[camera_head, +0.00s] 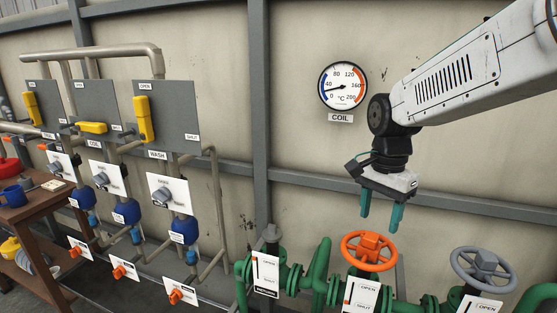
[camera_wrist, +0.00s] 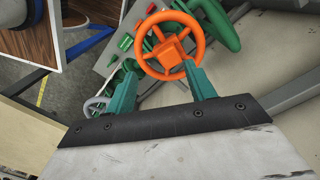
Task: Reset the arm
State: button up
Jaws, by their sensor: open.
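My gripper (camera_head: 381,216) hangs from my white arm at the right of the head view, with its two teal fingers pointing down. The fingers are apart and nothing is between them. It is above and near an orange handwheel (camera_head: 369,250) on green pipework. In the wrist view the orange handwheel (camera_wrist: 171,46) shows beyond and between the fingertips of my gripper (camera_wrist: 160,90). The fingers appear clear of the wheel, though the exact gap is hard to tell.
A grey handwheel (camera_head: 483,270) is at the lower right. A round gauge (camera_head: 342,86) labelled COIL is on the wall. Panels with yellow levers (camera_head: 143,119), blue valves and pipes stand at the left, beside a brown table (camera_head: 37,205).

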jog(key=s+d+r+n+t, duration=0.1)
jog(key=s+n, duration=0.4)
jog(key=s, duration=0.6)
jog(key=s+d+r+n, duration=0.1)
jog(key=s+d+n, duration=0.1)
jog(key=s+n, duration=0.4)
jog(key=s, duration=0.5)
jog(key=shift+s+t, duration=0.4)
